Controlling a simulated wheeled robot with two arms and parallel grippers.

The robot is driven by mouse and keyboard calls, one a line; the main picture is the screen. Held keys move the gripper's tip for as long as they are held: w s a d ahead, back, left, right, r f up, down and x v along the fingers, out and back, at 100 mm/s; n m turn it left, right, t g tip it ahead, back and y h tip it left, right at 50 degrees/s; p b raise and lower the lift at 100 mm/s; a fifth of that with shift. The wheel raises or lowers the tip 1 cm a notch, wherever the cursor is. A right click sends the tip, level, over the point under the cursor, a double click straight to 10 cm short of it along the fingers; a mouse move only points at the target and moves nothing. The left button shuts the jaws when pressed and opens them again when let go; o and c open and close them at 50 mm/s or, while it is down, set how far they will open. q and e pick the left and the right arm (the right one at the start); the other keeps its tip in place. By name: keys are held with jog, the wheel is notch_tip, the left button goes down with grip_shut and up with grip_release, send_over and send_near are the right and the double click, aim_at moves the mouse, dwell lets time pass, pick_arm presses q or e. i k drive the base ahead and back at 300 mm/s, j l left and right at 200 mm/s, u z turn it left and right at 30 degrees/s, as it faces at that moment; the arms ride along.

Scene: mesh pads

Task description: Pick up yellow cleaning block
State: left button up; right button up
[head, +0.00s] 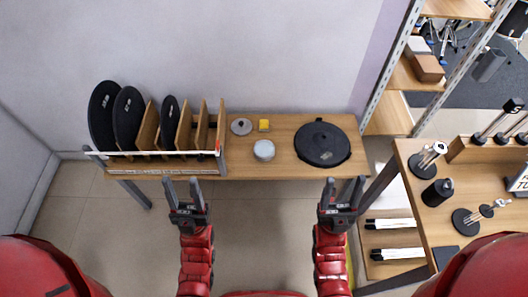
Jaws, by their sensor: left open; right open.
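The yellow cleaning block (264,125) is small and lies on the wooden table against the wall, near the table's middle. A grey round lid-like disc (241,126) lies just left of it, and a white round container (263,150) stands in front of it. My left gripper (183,184) is open and empty, in front of the table's left part and left of the block. My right gripper (342,186) is open and empty, in front of the table's right part and right of the block. Both are well apart from the block.
A wooden rack (170,157) with dividers and several black discs fills the table's left end. A large black round pad (322,144) lies at the right. The table's bare top (283,166) has room around the block. Another table (410,153) and a metal-framed shelf (396,75) stand at the right.

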aim_at(264, 124)
jog(key=i+j+z, duration=0.2)
jog(key=i, duration=0.4)
jog(key=i+j+z, duration=0.2)
jog(key=i+j, duration=0.25)
jog(key=i+j+z, duration=0.2)
jog(key=i+j, duration=0.3)
jog(key=i, duration=0.15)
